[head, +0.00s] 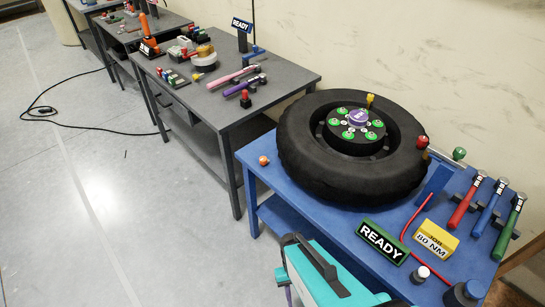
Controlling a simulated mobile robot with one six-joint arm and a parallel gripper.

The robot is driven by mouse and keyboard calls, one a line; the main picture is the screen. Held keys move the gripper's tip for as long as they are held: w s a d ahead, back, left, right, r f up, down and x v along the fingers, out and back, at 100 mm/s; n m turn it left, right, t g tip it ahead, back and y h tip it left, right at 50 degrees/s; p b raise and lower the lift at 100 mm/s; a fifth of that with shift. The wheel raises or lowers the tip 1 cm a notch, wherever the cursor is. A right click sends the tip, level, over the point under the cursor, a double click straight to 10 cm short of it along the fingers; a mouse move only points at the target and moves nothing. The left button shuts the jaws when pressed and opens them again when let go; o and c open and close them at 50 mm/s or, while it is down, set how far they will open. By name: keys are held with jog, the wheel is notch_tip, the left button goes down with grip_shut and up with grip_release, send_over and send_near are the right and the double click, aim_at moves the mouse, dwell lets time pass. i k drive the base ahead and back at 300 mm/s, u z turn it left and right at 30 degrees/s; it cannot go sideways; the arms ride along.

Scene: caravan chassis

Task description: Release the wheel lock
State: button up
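A black wheel (300,150) lies flat on the blue bench (325,228). Its hub carries a purple centre cap (359,117) ringed by several green-marked caps. A yellow-topped peg (370,101) stands at the wheel's far side. A blue post (434,184) stands right of the wheel, with a lever with a red ball (422,142) and a green ball (459,153) by its top. I cannot tell which of these parts is the wheel lock or its position. My gripper is not in view.
A READY sign (384,242), a yellow 80 NM block (435,241) and red, blue and green torque tools (466,200) occupy the bench's right. A grey bench (225,106) with tools stands behind left. A teal box-like shape (330,272) fills the bottom. The left floor is mostly open; a cable crosses it.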

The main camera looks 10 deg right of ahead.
aim_at(263, 160)
jog(key=z, duration=0.05)
jog(key=k, duration=0.9)
jog(key=u, duration=0.1)
jog(key=i, duration=1.4)
jog(key=z, duration=0.05)
